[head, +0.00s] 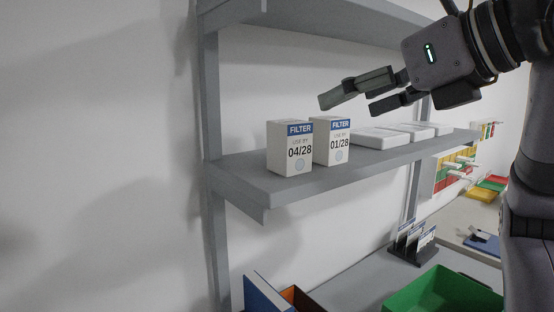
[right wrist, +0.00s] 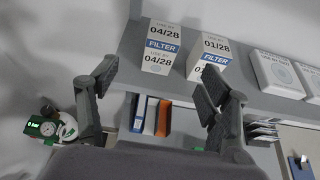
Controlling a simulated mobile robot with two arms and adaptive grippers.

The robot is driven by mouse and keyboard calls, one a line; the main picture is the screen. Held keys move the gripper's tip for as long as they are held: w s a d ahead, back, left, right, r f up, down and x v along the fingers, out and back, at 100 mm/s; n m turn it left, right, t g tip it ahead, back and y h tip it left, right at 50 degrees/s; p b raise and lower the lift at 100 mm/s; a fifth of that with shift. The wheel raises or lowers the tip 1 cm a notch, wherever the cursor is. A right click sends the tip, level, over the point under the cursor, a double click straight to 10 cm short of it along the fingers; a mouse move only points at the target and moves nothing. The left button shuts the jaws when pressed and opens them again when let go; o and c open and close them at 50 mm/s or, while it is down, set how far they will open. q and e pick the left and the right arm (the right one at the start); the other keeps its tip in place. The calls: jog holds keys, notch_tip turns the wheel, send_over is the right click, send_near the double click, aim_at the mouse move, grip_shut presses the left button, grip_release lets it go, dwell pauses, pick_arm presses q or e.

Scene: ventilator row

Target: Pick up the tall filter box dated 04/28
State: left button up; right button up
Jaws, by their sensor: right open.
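The tall filter box dated 04/28 (head: 290,148) stands upright on the grey shelf (head: 240,180), white with a blue FILTER band. A like box dated 01/28 (head: 332,142) stands close to its right. My right gripper (head: 347,103) is open and empty, above and to the right of both boxes in the head view. In the right wrist view the 04/28 box (right wrist: 160,48) lies ahead, between the directions of the two spread fingers (right wrist: 158,80), apart from them. The 01/28 box (right wrist: 207,55) is partly behind the right finger there. My left gripper is not in view.
Flat white boxes (head: 380,137) lie on the shelf right of the tall ones. An upper shelf (head: 330,20) and a left post (head: 212,100) frame the space. Below are a green bin (head: 440,293) and upright folders (head: 268,295).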

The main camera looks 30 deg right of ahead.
send_near(300, 125)
jog(key=x, duration=0.3)
jog(key=p+x, duration=0.1)
jog(key=x, duration=0.3)
jog(key=shift+w+a+f, duration=0.1)
jog(key=shift+w+a, duration=0.1)
jog(key=shift+w+f+p, duration=0.15)
jog(key=shift+w+p, duration=0.15)
jog(key=shift+w, duration=0.05)
jog(key=shift+w+d+f, duration=0.1)
jog(key=shift+w+f, duration=0.05)
jog(key=shift+w, duration=0.25)
jog(key=p+x, duration=0.1)
jog(key=x, duration=0.2)
jog(key=shift+w+d+f+p, duration=0.15)
jog(key=shift+w+p, duration=0.15)
jog(key=shift+w+f, duration=0.15)
jog(key=shift+w, duration=0.05)
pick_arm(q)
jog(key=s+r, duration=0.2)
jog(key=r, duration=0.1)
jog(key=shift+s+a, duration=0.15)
pick_arm(e)
jog(key=shift+c, duration=0.2)
jog(key=c, duration=1.2)
